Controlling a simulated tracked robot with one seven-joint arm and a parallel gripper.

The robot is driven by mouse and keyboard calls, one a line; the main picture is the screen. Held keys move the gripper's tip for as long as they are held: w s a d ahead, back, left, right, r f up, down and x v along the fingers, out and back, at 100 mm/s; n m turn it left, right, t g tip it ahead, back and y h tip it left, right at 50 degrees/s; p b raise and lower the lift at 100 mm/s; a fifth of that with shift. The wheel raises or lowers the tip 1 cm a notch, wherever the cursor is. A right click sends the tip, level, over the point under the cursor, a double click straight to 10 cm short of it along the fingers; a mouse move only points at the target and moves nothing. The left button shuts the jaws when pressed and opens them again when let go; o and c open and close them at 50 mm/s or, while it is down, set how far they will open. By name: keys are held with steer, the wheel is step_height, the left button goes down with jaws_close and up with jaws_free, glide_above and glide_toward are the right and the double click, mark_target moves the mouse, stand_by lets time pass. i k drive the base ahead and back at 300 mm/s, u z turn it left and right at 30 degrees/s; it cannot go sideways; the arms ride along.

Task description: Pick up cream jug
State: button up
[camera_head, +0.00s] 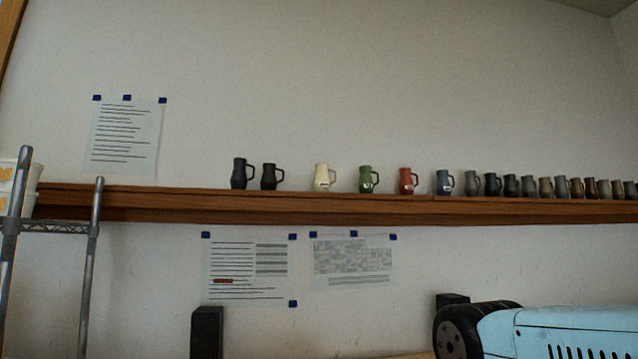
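The cream jug (322,178) stands upright on a long wooden wall shelf (330,207), with its handle to the right. A black jug (270,177) is to its left and a green jug (366,180) to its right, both apart from it. My gripper is not in the camera view, so its state and its distance from the jug do not show.
More jugs line the shelf, including a red one (406,181) and several darker ones toward the right. A metal rack (86,265) stands at the left. A light blue machine (560,325) with a black wheel is at the lower right. Papers are taped to the wall.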

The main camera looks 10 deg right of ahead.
mark_target(322, 183)
steer(key=z, duration=0.05)
steer(key=i, duration=0.9)
steer(key=u, duration=0.1)
